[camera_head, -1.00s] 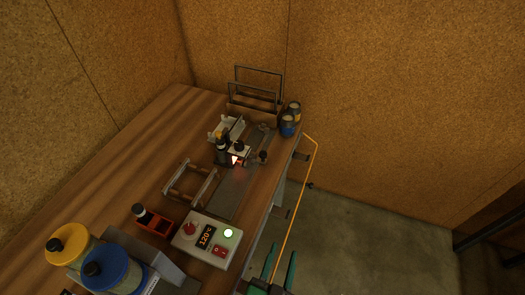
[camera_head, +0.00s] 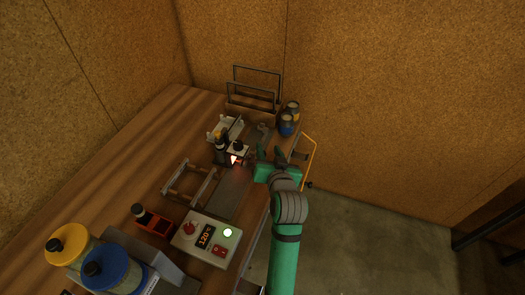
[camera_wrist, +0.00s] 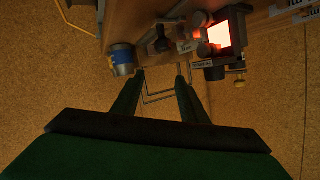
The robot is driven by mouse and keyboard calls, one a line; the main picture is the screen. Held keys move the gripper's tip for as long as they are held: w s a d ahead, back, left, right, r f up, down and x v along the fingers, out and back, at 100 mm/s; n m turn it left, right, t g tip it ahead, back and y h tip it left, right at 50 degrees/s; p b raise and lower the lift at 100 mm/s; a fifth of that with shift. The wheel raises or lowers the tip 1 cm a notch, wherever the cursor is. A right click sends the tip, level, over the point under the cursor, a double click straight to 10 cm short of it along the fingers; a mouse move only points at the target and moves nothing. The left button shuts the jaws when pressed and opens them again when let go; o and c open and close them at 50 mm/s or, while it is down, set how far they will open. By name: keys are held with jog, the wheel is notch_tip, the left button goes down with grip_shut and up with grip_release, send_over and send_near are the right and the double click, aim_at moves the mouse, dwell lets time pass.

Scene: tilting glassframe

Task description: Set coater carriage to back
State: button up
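The coater carriage (camera_head: 237,150) is a small dark and pale unit with a glowing orange-red window, sitting on a grey flat track (camera_head: 232,187) along the workbench. Its glowing window also shows in the wrist view (camera_wrist: 218,36), upper right. My gripper (camera_head: 270,153) is just right of the carriage, near the bench's right edge, and hides the dark knob on the carriage's right side. In the wrist view, my gripper (camera_wrist: 160,78) has its two fingers apart with nothing between them. A dark knob (camera_wrist: 162,42) shows beyond the fingertips, apart from them.
A control box (camera_head: 206,238) reading 120°C stands at the track's near end. A metal frame (camera_head: 190,182) lies left of the track. A yellow rail (camera_head: 310,155) runs along the right side.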

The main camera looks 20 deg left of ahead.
jog(key=a+r+n+g, duration=0.5)
jog(key=n+g, duration=0.1)
jog(key=g, duration=0.1)
jog(key=d+r+g+h, duration=0.1)
jog(key=d+g+h, duration=0.1)
jog(key=d+h, duration=0.25)
jog(key=shift+n+g+y, duration=0.3)
jog(key=shift+y, duration=0.05)
jog(key=x, duration=1)
jog(key=shift+d+f, duration=0.15)
jog(key=shift+f, duration=0.1)
jog(key=shift+s, duration=0.1)
jog(key=shift+c, duration=0.5)
grip_shut()
